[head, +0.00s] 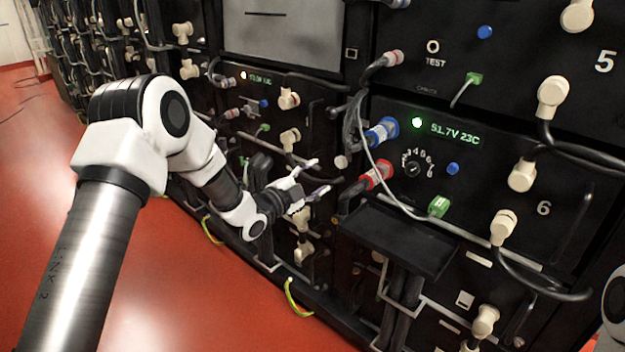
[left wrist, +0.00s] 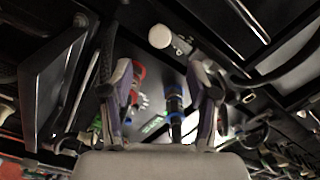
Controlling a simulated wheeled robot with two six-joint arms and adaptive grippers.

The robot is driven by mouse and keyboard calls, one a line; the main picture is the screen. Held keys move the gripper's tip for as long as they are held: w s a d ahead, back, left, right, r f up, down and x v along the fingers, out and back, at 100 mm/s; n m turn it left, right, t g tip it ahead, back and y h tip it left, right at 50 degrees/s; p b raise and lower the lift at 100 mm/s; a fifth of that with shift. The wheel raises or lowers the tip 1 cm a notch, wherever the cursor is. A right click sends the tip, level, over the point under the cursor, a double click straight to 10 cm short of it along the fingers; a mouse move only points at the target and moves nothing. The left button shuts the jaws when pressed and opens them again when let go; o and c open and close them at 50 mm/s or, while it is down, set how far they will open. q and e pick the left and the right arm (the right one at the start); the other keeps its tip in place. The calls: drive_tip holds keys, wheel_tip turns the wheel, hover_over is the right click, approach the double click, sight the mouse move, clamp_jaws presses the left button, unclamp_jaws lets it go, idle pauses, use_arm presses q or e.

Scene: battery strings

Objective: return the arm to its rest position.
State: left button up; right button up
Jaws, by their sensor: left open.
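My left arm comes in from the left in the head view, bent down at its elbow. My left gripper (head: 318,178) is open and empty in front of the battery rack, left of the red connector (head: 377,175) and the blue connector (head: 382,131). In the left wrist view its two fingers (left wrist: 163,110) stand apart. A red connector (left wrist: 138,75) and a blue connector (left wrist: 174,100) show between or behind them. I cannot tell from this view how far they are from the fingers. A white piece of my right side shows at the far right edge; my right gripper is out of view.
A black shelf (head: 400,237) juts out below the module reading 51.7V 23C (head: 455,134). Cables and cream connectors (head: 503,226) stick out from the rack face. A grey cable hangs by the red connector. The red floor (head: 190,290) is clear at the lower left.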

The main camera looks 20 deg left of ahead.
use_arm(q)
drive_tip(key=shift+s+a, duration=0.15)
drive_tip(key=shift+s, duration=0.45)
